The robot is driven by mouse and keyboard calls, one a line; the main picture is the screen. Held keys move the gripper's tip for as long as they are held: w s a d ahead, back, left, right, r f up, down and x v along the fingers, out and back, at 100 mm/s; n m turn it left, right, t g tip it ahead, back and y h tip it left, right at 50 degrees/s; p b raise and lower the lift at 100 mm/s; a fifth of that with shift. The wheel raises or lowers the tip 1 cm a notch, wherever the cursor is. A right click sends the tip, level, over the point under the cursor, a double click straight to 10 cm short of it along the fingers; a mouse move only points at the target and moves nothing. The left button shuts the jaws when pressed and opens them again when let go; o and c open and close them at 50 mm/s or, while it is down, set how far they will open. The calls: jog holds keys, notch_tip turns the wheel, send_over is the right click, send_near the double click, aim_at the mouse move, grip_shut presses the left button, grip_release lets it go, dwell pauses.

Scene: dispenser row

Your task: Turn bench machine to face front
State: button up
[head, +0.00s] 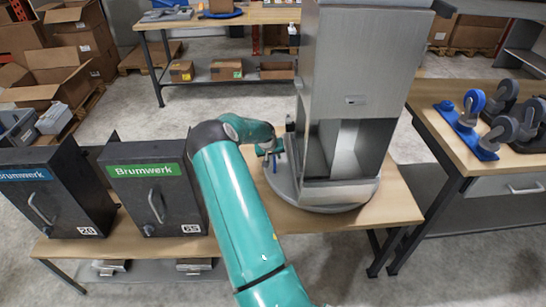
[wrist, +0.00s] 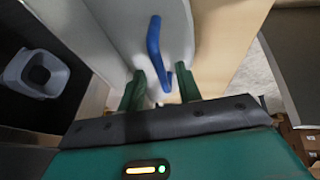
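The bench machine (head: 335,60) is a tall brushed-metal cabinet with an open recess in its lower front. It stands on a round grey turntable (head: 335,206) on the wooden bench, its open face turned towards the camera and slightly right. A blue handle (wrist: 154,45) sticks up from the turntable's left side; a little of it shows in the head view. My gripper (head: 270,158) is at that left edge. In the wrist view my gripper's green fingers (wrist: 161,78) stand apart, with the handle's lower end between them and gaps visible. Contact cannot be told.
Two dark Brumwerk machines, one with a blue label (head: 25,175) and one with a green label (head: 143,171), stand left on the bench (head: 395,208). Cardboard boxes (head: 45,92) lie back left.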

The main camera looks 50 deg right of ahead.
jog(key=shift+d+f, duration=0.15)
jog(key=shift+f, duration=0.1)
grip_shut()
jog(key=shift+s, duration=0.1)
